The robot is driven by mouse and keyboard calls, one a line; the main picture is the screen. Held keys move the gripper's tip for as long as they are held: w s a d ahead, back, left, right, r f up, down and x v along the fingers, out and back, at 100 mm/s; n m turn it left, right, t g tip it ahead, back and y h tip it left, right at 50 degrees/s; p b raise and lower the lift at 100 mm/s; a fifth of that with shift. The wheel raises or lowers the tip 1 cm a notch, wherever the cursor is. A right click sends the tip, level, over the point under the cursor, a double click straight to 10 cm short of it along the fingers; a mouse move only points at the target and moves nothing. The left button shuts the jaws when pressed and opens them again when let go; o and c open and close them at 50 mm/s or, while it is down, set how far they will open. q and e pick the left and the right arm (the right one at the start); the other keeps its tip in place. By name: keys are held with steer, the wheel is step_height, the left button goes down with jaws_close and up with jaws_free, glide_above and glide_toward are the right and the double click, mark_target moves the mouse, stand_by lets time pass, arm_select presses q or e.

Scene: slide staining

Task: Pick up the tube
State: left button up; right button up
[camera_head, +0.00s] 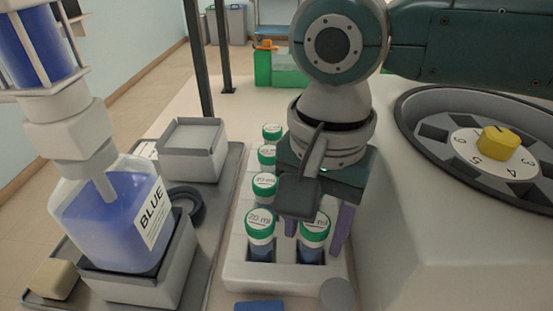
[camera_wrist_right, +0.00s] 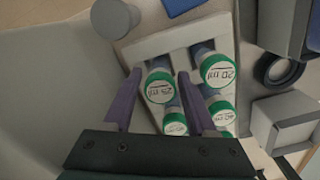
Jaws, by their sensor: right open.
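Several tubes with green caps and blue contents stand upright in a white rack (camera_head: 285,277). The front right tube (camera_head: 315,228) is partly covered by my right gripper (camera_head: 317,235). In the right wrist view, this tube's labelled cap (camera_wrist_right: 159,88) lies between the two purple fingers of the open right gripper (camera_wrist_right: 158,82). The fingers are spread on either side of it, and I see no clear contact. The front left tube (camera_head: 260,228) stands beside it, with more capped tubes behind. The rack's rear right part is hidden by my arm. My left gripper is out of view.
A blue bottle (camera_head: 112,215) on a stand and a grey-topped box (camera_head: 192,148) are left of the rack. A large pale machine with a numbered dial (camera_head: 490,150) stands close at the right. A small grey cylinder (camera_head: 337,294) is at the rack's front.

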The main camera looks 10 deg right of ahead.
steer(key=shift+c, duration=0.2)
jaws_close()
stand_by(0.3)
